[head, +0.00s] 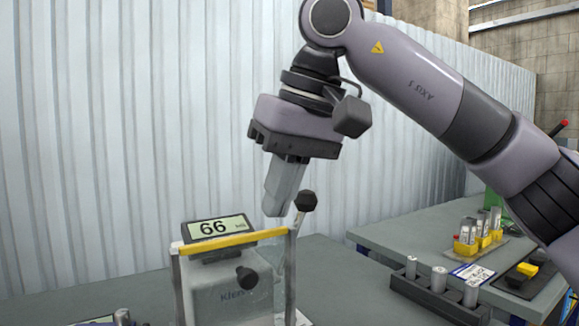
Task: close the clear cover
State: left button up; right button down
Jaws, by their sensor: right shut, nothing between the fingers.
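The clear cover (218,243) is a see-through panel with a yellow strip along its top edge. It stands upright in front of a pale instrument (215,292), whose body and dark knob show through it. My right gripper (274,212) points down, shut and empty, with its fingertips just above the right end of the yellow strip. I cannot tell whether they touch the cover. The lower edge of the cover is cut off by the picture. My left gripper is not in view.
A display (215,228) reading 66 sits on top of the instrument. A lever with a black knob (306,201) rises close right of my fingertips. A corrugated wall (90,130) stands behind.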

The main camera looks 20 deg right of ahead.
aim_at(260, 244)
jog(key=x, duration=0.4)
jog(key=shift+s+a+f, duration=0.25)
jog(key=shift+a+f, duration=0.05)
jog(key=shift+f, duration=0.1)
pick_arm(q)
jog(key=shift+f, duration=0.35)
pick_arm(e)
jog(key=shift+s+a+f, duration=0.1)
jog(key=shift+a+f, duration=0.35)
jog(key=shift+f, duration=0.25)
jog(key=shift+f, duration=0.1)
